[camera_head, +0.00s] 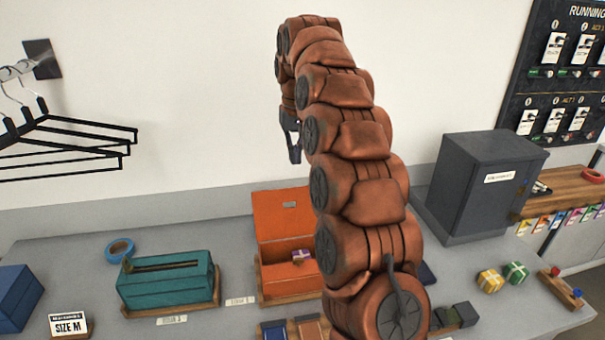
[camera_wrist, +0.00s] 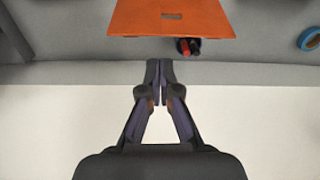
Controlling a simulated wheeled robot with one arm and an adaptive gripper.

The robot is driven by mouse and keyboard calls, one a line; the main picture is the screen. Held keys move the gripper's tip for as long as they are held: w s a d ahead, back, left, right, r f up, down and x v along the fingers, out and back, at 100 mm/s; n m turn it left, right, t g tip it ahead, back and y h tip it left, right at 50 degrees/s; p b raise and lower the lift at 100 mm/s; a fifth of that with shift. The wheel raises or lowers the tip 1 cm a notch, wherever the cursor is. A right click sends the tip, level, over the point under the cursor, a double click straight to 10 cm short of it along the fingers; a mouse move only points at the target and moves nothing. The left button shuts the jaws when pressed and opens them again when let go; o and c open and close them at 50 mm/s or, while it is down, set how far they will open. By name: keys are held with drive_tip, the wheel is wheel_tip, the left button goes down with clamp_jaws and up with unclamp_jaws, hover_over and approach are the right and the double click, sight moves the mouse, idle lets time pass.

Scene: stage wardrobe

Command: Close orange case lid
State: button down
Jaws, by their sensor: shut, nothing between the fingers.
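The orange case (camera_head: 287,279) sits on the grey table, partly hidden behind my arm. Its lid (camera_head: 284,215) stands raised at the back, so the case is open, and a purple and white wrapped item (camera_head: 301,255) shows inside. In the wrist view the orange lid (camera_wrist: 200,24) with its dark slot is at the top of the picture. My gripper (camera_wrist: 160,64) is shut and empty, just beyond the lid's edge in that view. In the head view my gripper (camera_head: 294,153) hangs above and behind the case, apart from the lid.
A teal case (camera_head: 166,286) and blue tape roll (camera_head: 119,250) stand left of the orange case. A dark grey cabinet (camera_head: 478,186) stands to the right, with wrapped blocks (camera_head: 490,281) before it. Black hangers (camera_head: 65,140) jut from the wall at left.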

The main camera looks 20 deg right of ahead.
drive_tip(key=w+d+p, duration=0.1)
drive_tip(key=w+d, duration=0.2)
drive_tip(key=w, duration=0.1)
drive_tip(key=s+f+b, duration=0.1)
drive_tip(key=s+f, duration=0.2)
drive_tip(key=f, duration=0.5)
drive_tip(key=shift+a+f+m, duration=0.15)
drive_tip(key=shift+a+m, duration=0.2)
drive_tip(key=shift+m, duration=0.05)
idle(1.0)
drive_tip(key=shift+s, duration=0.1)
drive_tip(key=shift+s+f+b, duration=0.1)
drive_tip(key=shift+s+b, duration=0.05)
drive_tip(key=shift+b, duration=0.25)
